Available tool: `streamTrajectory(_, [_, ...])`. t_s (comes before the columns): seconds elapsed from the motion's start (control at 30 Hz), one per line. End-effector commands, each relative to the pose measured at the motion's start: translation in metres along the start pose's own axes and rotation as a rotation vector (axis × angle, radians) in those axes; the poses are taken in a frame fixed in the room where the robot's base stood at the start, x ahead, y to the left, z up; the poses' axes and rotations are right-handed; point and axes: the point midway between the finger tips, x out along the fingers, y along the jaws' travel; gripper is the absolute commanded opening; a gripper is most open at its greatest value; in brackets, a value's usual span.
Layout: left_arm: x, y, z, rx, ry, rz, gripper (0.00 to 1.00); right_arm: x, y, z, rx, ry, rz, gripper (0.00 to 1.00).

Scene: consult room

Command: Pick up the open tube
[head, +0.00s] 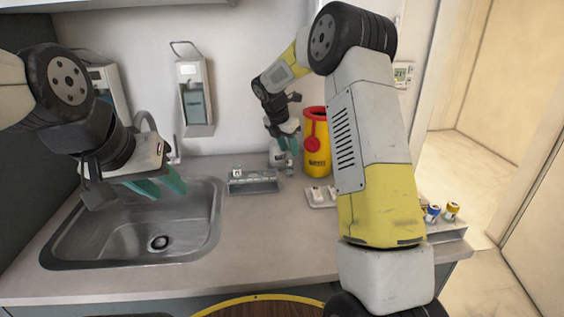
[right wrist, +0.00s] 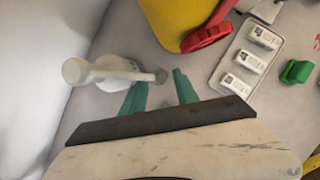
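My right gripper (head: 290,150) hangs over the back of the counter, next to a white bottle (head: 277,156). In the right wrist view its teal fingers (right wrist: 160,88) stand apart. The white bottle (right wrist: 112,66) is partly behind the left finger. My left gripper (head: 160,187) is open and empty above the sink.
A yellow bin with a red lid (head: 316,150) stands behind. A tray with white packets (head: 311,202) lies in front of it. A grey rack (head: 253,186) is left of it. The sink (head: 200,235) fills the left. A holder with small jars (head: 444,230) is at right. Front counter is clear.

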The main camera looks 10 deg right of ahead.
Motion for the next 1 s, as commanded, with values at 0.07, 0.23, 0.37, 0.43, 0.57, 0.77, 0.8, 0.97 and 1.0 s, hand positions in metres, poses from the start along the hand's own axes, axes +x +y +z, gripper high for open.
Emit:
streamTrajectory(0.07, [0.0,0.0,0.0,0.0,0.0,0.0,0.36,0.015,0.0,-0.001,0.0,0.001,-0.002,0.36])
streamTrajectory(0.23, [0.0,0.0,0.0,0.0,0.0,0.0,0.36,0.031,0.001,-0.001,0.0,0.001,0.001,0.36])
streamTrajectory(0.37, [0.0,0.0,0.0,0.0,0.0,0.0,0.36,0.037,0.0,-0.002,0.0,0.001,0.0,0.36])
streamTrajectory(0.43, [0.0,0.0,0.0,0.0,0.0,0.0,0.36,0.043,0.001,-0.004,0.0,0.002,-0.001,0.36])
streamTrajectory(0.57, [0.0,0.0,0.0,0.0,0.0,0.0,0.36,0.062,0.002,-0.009,-0.001,0.002,-0.002,0.36])
streamTrajectory(0.77, [0.0,0.0,0.0,0.0,0.0,0.0,0.36,0.085,0.003,-0.008,0.001,0.001,0.001,0.36])
streamTrajectory(0.8, [0.0,0.0,0.0,0.0,0.0,0.0,0.36,0.085,0.003,-0.008,0.001,0.001,0.001,0.36])
streamTrajectory(0.97, [0.0,0.0,0.0,0.0,0.0,0.0,0.36,0.084,0.003,-0.008,0.001,0.001,0.001,0.34])
streamTrajectory(1.0, [0.0,0.0,0.0,0.0,0.0,0.0,0.36,0.084,0.003,-0.008,0.001,0.001,0.001,0.26])
